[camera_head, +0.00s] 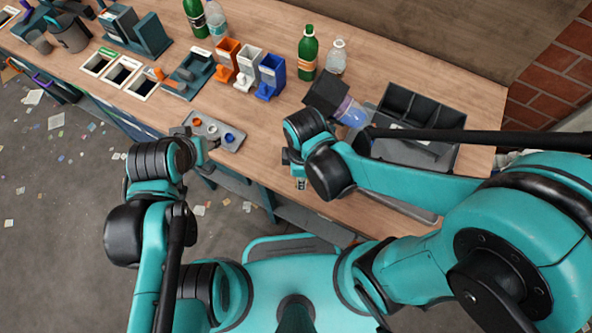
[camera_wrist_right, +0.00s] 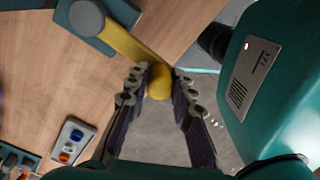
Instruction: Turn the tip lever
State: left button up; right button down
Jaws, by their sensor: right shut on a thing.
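The tip lever (camera_wrist_right: 135,45) shows in the right wrist view as a yellow bar with a round yellow knob, running from a grey round pivot on a teal housing (camera_wrist_right: 118,14). My right gripper (camera_wrist_right: 158,84) has its fingers on both sides of the knob and is shut on it. In the head view my right gripper (camera_head: 298,180) is at the table's front edge, mostly under its own wrist; the lever is hidden there. My left gripper (camera_head: 208,148) is beside the button panel (camera_head: 230,142); its jaws are too small to read.
A dark tilted box (camera_head: 322,96) with a bluish clear item (camera_head: 352,112) stands behind my right wrist. A black divided tray (camera_head: 440,110) is at the right. Orange, white and blue holders (camera_head: 226,62) and several bottles (camera_head: 308,52) stand further back. Bare wood lies mid-table.

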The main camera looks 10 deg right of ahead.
jog(key=shift+s+d+n, duration=0.3)
jog(key=shift+d+n, duration=0.15)
jog(key=shift+n, duration=0.15)
jog(key=c, duration=1.3)
grip_release()
notch_tip(320, 180, up, 12)
